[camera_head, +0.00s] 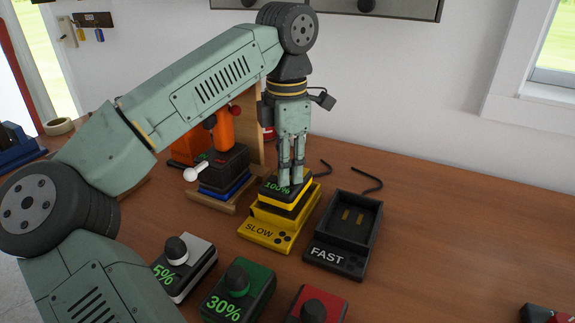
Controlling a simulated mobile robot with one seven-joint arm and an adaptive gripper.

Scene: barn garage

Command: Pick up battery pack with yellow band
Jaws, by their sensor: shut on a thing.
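The battery pack with the yellow band (274,203) has a dark top with a green "100%" on it. It is at the yellow charger marked "SLOW" (257,231), in the middle of the workbench. My gripper (291,180) points down over the pack, with its fingers shut on it. The fingers cover part of the pack's top. I cannot tell whether the pack is seated in the charger or slightly raised.
An empty black charger marked "FAST" (345,231) stands to the right. In front are a white "5%" pack (187,263), a green "30%" pack (240,283) and a red pack (318,305). An orange drill (225,128) stands behind left. The right bench (460,235) is mostly clear.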

